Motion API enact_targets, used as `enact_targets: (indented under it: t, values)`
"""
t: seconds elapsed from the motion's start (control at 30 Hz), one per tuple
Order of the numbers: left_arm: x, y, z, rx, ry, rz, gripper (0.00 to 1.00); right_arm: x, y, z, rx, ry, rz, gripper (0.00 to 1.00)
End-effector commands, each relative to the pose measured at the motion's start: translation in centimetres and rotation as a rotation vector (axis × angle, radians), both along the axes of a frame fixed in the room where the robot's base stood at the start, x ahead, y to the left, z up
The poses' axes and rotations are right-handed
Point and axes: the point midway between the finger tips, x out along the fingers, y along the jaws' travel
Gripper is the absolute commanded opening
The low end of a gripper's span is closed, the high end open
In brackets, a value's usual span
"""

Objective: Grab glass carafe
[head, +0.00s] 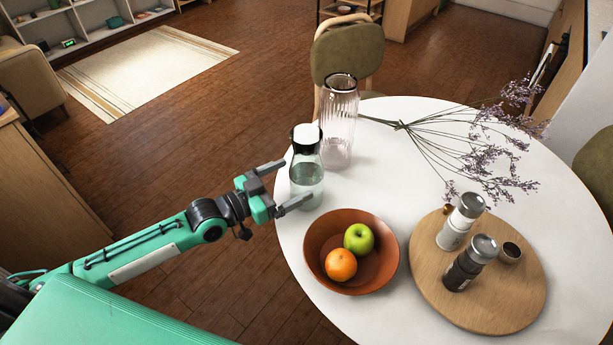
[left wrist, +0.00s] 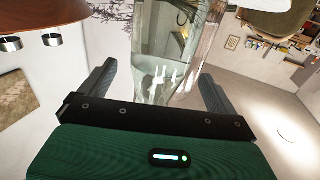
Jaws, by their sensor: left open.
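The glass carafe (head: 307,172) stands upright near the left edge of the round white table, with a black and white top and clear liquid inside. My left gripper (head: 287,183) is open at the table's left edge, its fingers pointing toward the carafe. The near finger reaches beside the carafe's lower part and the far finger is level with its upper body. In the left wrist view the carafe (left wrist: 158,75) shows between the two open fingers (left wrist: 160,85). I cannot tell whether either finger touches the glass. My right gripper is not in view.
A ribbed glass vase (head: 339,125) stands just behind the carafe. A brown bowl (head: 318,238) with an apple and an orange sits in front. A wooden board (head: 500,300) holds shakers at the right. Dried flowers (head: 480,140) lie across the back of the white table (head: 395,190).

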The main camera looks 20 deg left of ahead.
Motion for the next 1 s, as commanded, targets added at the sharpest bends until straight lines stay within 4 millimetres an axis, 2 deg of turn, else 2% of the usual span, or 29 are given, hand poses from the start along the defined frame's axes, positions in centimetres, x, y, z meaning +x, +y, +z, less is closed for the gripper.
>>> enact_targets:
  t: [0.2,0.4,0.73,1.0]
  values:
    - [1.6,-1.4,0.0,-0.003,-0.001,0.0,0.94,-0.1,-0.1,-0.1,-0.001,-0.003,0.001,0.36]
    - [3.6,-3.0,-0.2,-0.002,-0.001,0.001,0.94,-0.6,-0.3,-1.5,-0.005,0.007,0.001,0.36]
    - [4.0,-3.3,-0.3,0.001,0.001,0.0,0.94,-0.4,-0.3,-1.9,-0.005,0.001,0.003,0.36]
    - [4.0,-3.3,-0.3,0.0,0.0,0.001,0.41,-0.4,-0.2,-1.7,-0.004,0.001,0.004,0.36]
